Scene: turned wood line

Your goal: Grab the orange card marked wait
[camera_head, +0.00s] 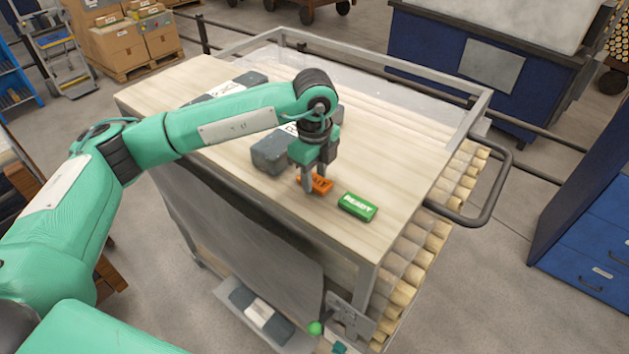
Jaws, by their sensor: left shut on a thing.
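The orange card (322,184) lies at the front part of the wooden cart top (405,195), partly hidden by my fingers. Only part of its white lettering shows. My left gripper (314,188) points down over it and is shut on it, one finger on each side. The card looks at or very near the cart top; I cannot tell whether it is lifted. A green card marked READY (357,207) lies just to its right, apart from it. My right gripper is not in view.
A grey block with a white label (270,152) lies behind my gripper, and another grey block (240,85) is farther back. A metal rail (375,56) edges the cart's back, with a handle (497,190) at right. The cart top right of the green card is clear.

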